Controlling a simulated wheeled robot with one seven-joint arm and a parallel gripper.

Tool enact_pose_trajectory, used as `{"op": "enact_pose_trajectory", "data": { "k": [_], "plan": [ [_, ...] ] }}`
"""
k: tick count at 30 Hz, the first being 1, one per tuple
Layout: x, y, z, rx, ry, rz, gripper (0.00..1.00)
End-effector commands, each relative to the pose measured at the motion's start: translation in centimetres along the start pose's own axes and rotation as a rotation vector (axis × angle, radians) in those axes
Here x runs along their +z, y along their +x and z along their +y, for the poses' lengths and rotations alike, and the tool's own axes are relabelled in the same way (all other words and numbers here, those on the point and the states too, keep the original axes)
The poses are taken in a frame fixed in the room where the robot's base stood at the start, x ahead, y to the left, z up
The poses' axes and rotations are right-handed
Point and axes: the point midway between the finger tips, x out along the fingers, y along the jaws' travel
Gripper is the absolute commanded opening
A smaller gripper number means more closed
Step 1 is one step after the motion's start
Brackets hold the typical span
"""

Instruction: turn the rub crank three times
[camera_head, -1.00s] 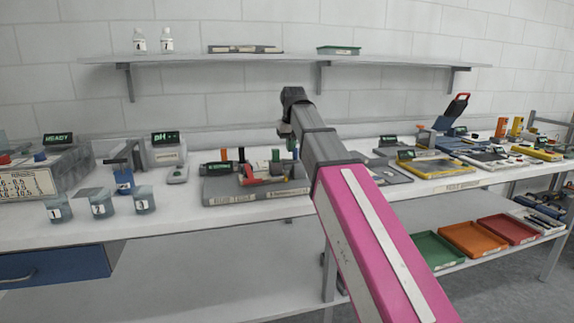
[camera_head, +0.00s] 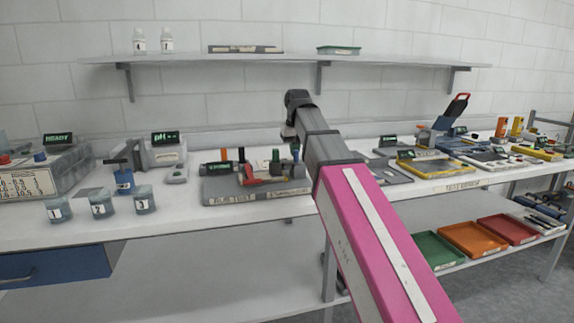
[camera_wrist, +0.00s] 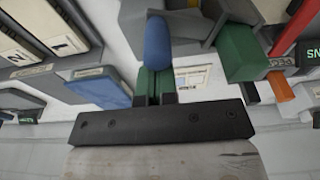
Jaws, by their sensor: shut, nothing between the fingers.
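The rub test device has a grey base (camera_head: 222,190) with a label on its front, and stands on the bench left of my forearm in the head view. A red part (camera_head: 262,178) and a green upright peg (camera_head: 275,156) are on it. In the wrist view a blue rounded handle (camera_wrist: 157,42), which looks like the crank's grip, lies straight ahead of my gripper (camera_wrist: 154,78). The green-tipped fingers are shut together and empty, close to the handle's lower end. I cannot tell whether they touch it. The crank's arm cannot be made out.
In the wrist view a green block (camera_wrist: 240,52) with an orange end is close on the right. In the head view several labelled cups (camera_head: 100,202) stand left, and a yellow tray (camera_head: 440,168) lies right. A wall shelf (camera_head: 280,59) runs above the bench.

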Motion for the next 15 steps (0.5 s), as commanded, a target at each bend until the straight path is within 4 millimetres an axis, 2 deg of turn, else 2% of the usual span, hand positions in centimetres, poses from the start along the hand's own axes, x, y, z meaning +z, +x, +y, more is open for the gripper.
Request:
{"op": "enact_pose_trajectory", "data": {
  "k": [11, 15],
  "plan": [
    [2.2, -0.3, -0.1, 0.000, 0.000, 0.000, 0.00],
    [2.5, -0.3, -0.1, 0.000, 0.000, 0.000, 0.00]
  ]
}}
